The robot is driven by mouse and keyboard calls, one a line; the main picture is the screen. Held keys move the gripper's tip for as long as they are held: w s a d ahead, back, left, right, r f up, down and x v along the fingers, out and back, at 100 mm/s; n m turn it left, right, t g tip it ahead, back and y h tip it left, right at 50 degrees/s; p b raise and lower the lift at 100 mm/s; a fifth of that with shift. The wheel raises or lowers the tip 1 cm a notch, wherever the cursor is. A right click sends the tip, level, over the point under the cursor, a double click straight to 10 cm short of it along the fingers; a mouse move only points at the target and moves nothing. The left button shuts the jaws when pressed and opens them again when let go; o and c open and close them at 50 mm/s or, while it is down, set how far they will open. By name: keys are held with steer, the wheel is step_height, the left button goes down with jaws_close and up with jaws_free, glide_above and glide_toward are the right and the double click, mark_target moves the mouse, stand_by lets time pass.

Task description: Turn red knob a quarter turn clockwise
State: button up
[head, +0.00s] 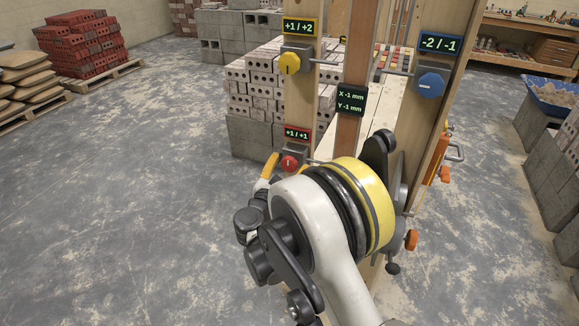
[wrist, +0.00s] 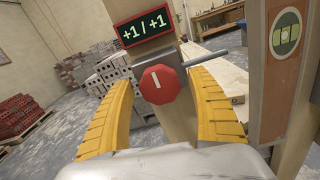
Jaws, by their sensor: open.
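The red knob (head: 289,163) sits low on the left wooden post, partly behind my arm in the head view. In the wrist view the red knob (wrist: 163,84) is large and central, with a white mark pointing nearly straight up. A red-framed display (wrist: 144,27) above it reads +1 / +1. My gripper (wrist: 162,100) is open, with one yellow finger on each side of the knob. Gaps show between the fingers and the knob, so they do not appear to touch it. In the head view only part of the yellow fingers shows, at the left of my arm.
A yellow knob (head: 290,63) sits higher on the same post under a display reading +1 / +2. A blue knob (head: 431,84) is on the right post, its display reading -2 / -1. A central display (head: 351,101) reads X -1 mm, Y -1 mm. Block stacks stand behind.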

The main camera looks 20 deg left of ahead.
steer(key=c, duration=1.2)
steer(key=shift+m, duration=0.4)
steer(key=m, duration=0.3)
steer(key=shift+m, duration=0.3)
steer(key=m, duration=0.4)
steer(key=shift+m, duration=0.3)
steer(key=m, duration=0.4)
steer(key=shift+a, duration=0.1)
steer(key=shift+r+m, duration=0.1)
steer(key=shift+m, duration=2.3)
